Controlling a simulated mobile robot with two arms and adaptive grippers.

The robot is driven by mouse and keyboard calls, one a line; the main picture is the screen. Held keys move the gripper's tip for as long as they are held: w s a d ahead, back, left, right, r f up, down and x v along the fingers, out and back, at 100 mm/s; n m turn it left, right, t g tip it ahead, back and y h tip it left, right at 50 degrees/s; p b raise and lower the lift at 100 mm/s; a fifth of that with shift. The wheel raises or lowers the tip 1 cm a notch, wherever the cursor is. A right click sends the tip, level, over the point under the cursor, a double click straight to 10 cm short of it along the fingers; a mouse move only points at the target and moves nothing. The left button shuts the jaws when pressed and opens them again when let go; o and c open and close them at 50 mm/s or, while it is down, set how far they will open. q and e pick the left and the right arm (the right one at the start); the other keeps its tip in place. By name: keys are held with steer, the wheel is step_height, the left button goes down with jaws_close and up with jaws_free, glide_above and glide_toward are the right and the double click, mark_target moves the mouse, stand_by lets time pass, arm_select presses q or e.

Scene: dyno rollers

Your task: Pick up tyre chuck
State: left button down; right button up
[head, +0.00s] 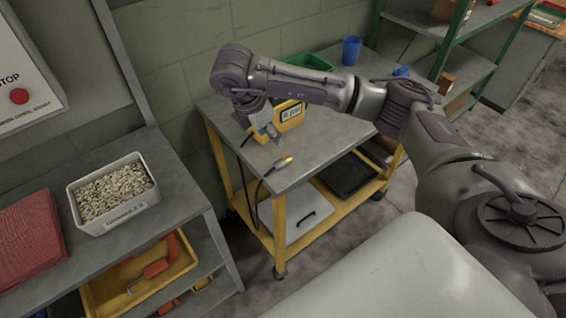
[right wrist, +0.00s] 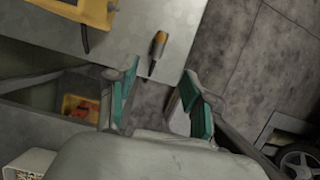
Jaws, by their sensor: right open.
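The tyre chuck (head: 283,162) lies near the front edge of the grey cart top (head: 310,150), with an orange-and-metal body and a black hose running from it over the edge. In the right wrist view the chuck (right wrist: 159,46) lies just beyond the gap between my fingertips. My right gripper (head: 268,132) is above the cart, pointing down. In the right wrist view my right gripper (right wrist: 160,84) is open and empty, with teal pads apart, not touching the chuck. My left gripper is not in view.
A yellow inflator box (head: 290,120) with a display stands on the cart behind my right gripper. A green tray (head: 308,62) and blue cup (head: 351,50) are at the cart's back. A bench with a white bin (head: 112,195) is at left. The cart's front middle is clear.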

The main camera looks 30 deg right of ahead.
mark_target(289, 157)
steer(key=shift+m+h, duration=0.3)
steer(key=shift+h, duration=0.1)
steer(key=x, duration=0.5)
steer(key=d+b+x, duration=0.1)
steer(key=x, duration=0.1)
steer(key=shift+d+r, duration=0.1)
steer(key=shift+d, duration=0.1)
steer(key=shift+a+p+x, duration=0.15)
steer(key=shift+p+x, duration=0.35)
steer(key=shift+x, duration=1.05)
steer(key=shift+a+p+x, duration=0.15)
steer(key=shift+p+x, duration=0.3)
steer(key=shift+x, duration=1.1)
steer(key=shift+w, duration=0.1)
jaws_close()
